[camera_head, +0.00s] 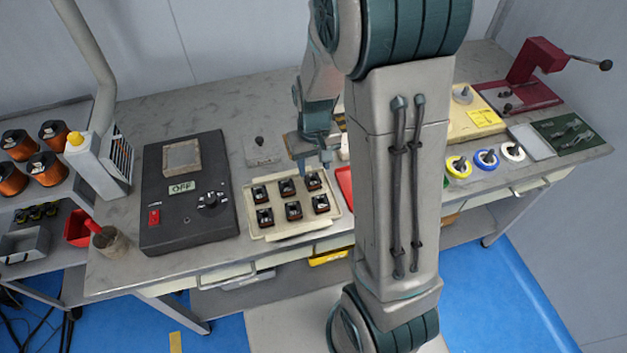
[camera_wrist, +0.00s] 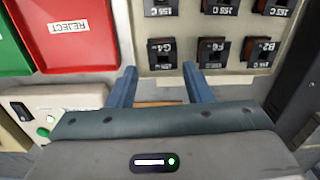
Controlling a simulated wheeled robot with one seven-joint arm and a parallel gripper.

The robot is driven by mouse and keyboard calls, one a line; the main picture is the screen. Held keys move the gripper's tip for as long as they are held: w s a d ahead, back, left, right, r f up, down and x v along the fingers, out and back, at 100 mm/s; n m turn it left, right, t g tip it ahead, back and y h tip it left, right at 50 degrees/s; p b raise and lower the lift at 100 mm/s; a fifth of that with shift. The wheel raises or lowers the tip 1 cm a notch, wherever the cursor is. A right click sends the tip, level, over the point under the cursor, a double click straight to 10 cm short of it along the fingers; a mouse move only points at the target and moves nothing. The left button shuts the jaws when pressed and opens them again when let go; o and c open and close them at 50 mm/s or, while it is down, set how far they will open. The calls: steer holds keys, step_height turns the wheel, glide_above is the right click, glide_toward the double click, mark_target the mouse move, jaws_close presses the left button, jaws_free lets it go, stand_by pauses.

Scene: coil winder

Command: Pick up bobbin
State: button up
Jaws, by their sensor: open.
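Several dark bobbins with copper-coloured windings stand in two rows in a cream tray (camera_head: 250,217). In the wrist view the tray (camera_wrist: 146,12) lies ahead of my gripper (camera_wrist: 159,68), and the bobbins carry white labels. The bobbin marked G4 (camera_wrist: 160,54) appears between my fingertips but beyond them. A middle bobbin (camera_wrist: 213,52) and one marked B2 (camera_wrist: 260,53) stand to its right. In the head view my gripper (camera_head: 314,165) is over the tray's back right side, close to the back-right bobbin (camera_head: 313,181). My gripper is open and empty.
A red tray marked REJECT (camera_wrist: 70,35) sits left of the bobbin tray in the wrist view. A black control box (camera_head: 185,215) with an OFF label stands left of it in the head view. A small grey block (camera_head: 262,151) is behind. My arm hides the bench's middle.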

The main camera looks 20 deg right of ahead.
mark_target(313, 177)
steer(key=shift+a+f+p, duration=0.2)
steer(key=shift+f+p, duration=0.1)
steer(key=shift+f, duration=2.25)
steer(key=c, duration=0.7)
